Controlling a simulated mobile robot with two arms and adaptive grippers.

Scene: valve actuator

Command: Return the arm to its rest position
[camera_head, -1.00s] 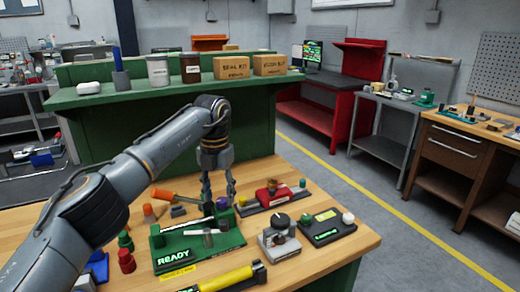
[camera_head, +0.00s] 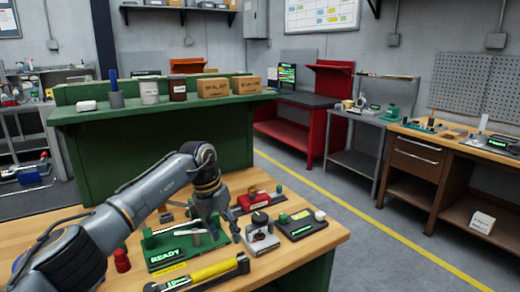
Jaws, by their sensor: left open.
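My left arm (camera_head: 150,190) comes in from the lower left and reaches over the wooden workbench (camera_head: 305,262). My left gripper (camera_head: 222,232) points down with its fingers apart and nothing visible between them. It is over the right end of the green fixture (camera_head: 165,256) with the READY label, left of a small grey device with a black knob (camera_head: 261,236). I cannot tell whether the fingers touch the fixture. My right gripper is not in view.
A yellow-handled tool (camera_head: 205,273) lies at the front, near a red peg (camera_head: 122,261). A green shelf (camera_head: 120,112) is behind.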

